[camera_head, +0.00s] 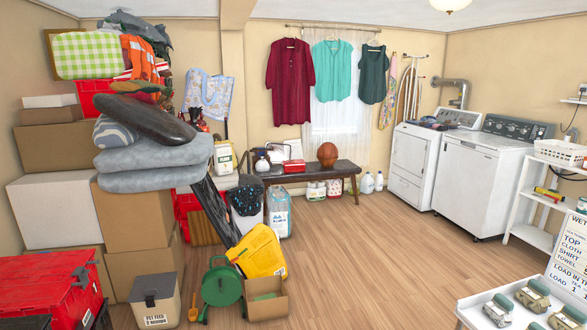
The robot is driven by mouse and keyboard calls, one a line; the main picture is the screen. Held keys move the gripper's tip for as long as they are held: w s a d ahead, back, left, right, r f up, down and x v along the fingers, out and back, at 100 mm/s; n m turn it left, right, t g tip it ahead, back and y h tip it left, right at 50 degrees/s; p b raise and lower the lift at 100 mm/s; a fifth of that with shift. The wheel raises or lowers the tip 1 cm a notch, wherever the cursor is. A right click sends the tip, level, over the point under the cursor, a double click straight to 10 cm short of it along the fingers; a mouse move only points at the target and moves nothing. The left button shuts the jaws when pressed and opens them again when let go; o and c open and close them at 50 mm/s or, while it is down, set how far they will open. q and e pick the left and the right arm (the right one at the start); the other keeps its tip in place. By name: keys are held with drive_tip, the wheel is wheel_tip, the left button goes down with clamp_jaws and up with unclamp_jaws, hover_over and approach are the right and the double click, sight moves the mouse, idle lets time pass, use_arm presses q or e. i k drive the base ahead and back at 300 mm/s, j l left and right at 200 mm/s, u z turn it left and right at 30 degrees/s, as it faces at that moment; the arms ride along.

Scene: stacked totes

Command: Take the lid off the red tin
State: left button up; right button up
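A small red box (293,166) sits on the dark bench (340,170) by the back wall; it is the closest match to a red tin, but it is too small to tell whether it is a tin or has a separate lid. A larger red tote (45,285) with a closed top stands at the lower left. Neither of my grippers is in view.
Boxes, grey cushions (150,165) and bags are piled at the left. A yellow container (258,252), a green round item (222,287) and an open carton (266,306) stand on the floor. White appliances (478,180) are at right. The middle floor is clear.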

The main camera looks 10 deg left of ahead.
sight(290, 168)
drive_tip(key=i, duration=0.6)
drive_tip(key=i+z, duration=0.15)
drive_tip(key=i, duration=0.45)
drive_tip(key=i+j, duration=0.2)
drive_tip(key=i, duration=0.45)
drive_tip(key=i+j+z, duration=0.1)
drive_tip(key=i, duration=0.5)
drive_tip(key=i+l, duration=0.2)
drive_tip(key=i, duration=0.5)
drive_tip(key=i+l, duration=0.2)
drive_tip(key=i, duration=0.5)
drive_tip(key=i+l+z, duration=0.1)
drive_tip(key=i, duration=0.6)
drive_tip(key=i+l, duration=0.2)
drive_tip(key=i, duration=0.5)
drive_tip(key=i+j+u, duration=0.25)
drive_tip(key=i, duration=0.4)
drive_tip(key=i+u, duration=0.3)
drive_tip(key=i, duration=0.35)
drive_tip(key=i+u, duration=0.25)
drive_tip(key=i, duration=0.4)
drive_tip(key=i+l+u, duration=0.3)
drive_tip(key=i, duration=0.35)
drive_tip(key=j, duration=0.05)
